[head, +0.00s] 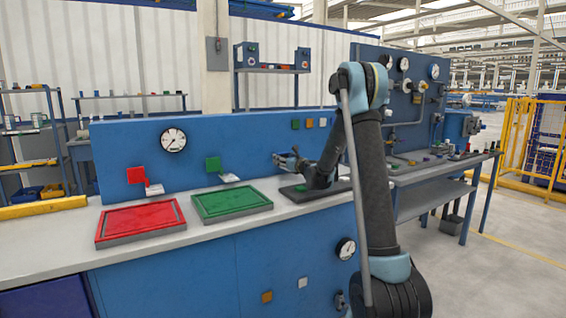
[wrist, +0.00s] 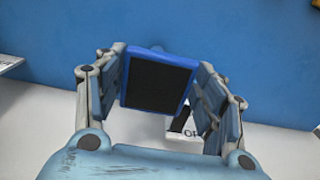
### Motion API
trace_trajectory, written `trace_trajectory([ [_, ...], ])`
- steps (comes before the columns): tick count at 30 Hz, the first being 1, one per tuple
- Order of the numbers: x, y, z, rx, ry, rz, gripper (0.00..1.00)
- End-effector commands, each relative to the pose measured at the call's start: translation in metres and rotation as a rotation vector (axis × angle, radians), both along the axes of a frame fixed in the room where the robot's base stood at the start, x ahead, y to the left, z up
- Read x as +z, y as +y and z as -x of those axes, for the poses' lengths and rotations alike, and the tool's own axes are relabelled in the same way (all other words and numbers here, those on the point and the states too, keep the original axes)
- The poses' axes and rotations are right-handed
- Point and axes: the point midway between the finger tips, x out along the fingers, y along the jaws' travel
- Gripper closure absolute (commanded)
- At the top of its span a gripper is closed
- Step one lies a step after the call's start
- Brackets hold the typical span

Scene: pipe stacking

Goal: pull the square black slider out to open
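The square black slider (wrist: 158,82) has a blue rim and stands in front of the blue panel in the wrist view, slightly tilted in the picture. My gripper (wrist: 162,80) is open around it, one finger on each side. The left finger looks very close to the slider's left edge; contact is unclear. A gap shows between the slider's lower right and the right finger. In the head view my gripper (head: 289,161) is at the blue panel, and the slider cannot be made out there.
A white label plate (wrist: 186,126) with partly hidden lettering lies below the slider. On the bench are a red tray (head: 141,221), a green tray (head: 231,203) and a dark plate (head: 300,193) under my arm.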

Motion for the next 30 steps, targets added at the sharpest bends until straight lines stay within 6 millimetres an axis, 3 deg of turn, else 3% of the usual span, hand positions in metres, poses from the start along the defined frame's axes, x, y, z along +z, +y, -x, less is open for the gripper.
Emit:
trace_trajectory([
  [14,0.000,-0.001,0.003,0.003,0.000,0.000,0.23],
  [30,-0.001,-0.052,0.078,0.002,0.001,0.000,0.23],
])
